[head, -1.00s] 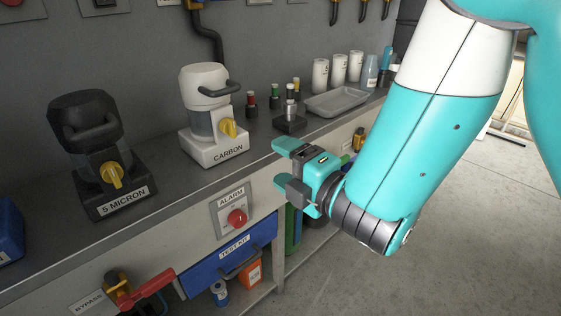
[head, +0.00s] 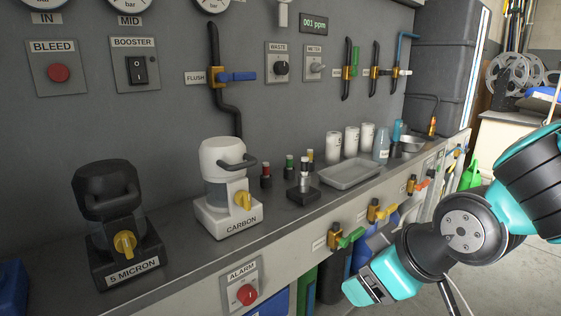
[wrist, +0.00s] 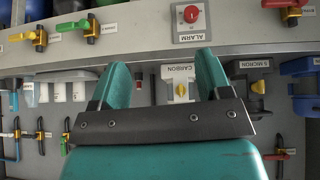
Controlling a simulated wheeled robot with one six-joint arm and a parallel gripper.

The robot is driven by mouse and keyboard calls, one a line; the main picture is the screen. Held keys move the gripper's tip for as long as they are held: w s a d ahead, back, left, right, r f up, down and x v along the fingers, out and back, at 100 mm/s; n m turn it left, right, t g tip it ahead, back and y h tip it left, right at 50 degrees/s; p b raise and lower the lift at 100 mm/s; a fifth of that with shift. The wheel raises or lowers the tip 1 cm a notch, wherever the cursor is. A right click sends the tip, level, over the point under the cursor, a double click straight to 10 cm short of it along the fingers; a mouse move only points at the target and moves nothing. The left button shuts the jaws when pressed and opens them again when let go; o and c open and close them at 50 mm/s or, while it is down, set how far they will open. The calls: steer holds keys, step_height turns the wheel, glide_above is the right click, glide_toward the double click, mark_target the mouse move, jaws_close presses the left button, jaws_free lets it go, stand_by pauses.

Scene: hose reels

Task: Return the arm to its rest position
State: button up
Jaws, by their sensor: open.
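My gripper (wrist: 160,76) shows in the wrist view with its two teal fingers spread apart and nothing between them. The wrist view is upside down relative to the room and looks toward the bench and wall. In the head view my dark and teal arm end is at the lower right, in front of the bench's front edge. The fingers are not clearly seen there. The arm appears apart from the bench.
A carbon filter (head: 229,187) and a 5 micron filter (head: 117,225) stand on the bench. A grey tray (head: 350,174) is further right. The alarm panel (head: 243,287) and several colored valve handles (head: 382,209) are on the bench front. Open floor (head: 492,268) lies at right.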

steer(key=s+d+r+m+g, duration=0.1)
steer(key=s+r+g, duration=0.35)
steer(key=s, duration=0.65)
step_height(320, 180, up, 21)
steer(key=s+g+p, duration=0.1)
steer(key=p, duration=2)
steer(key=shift+s+d+f, duration=0.2)
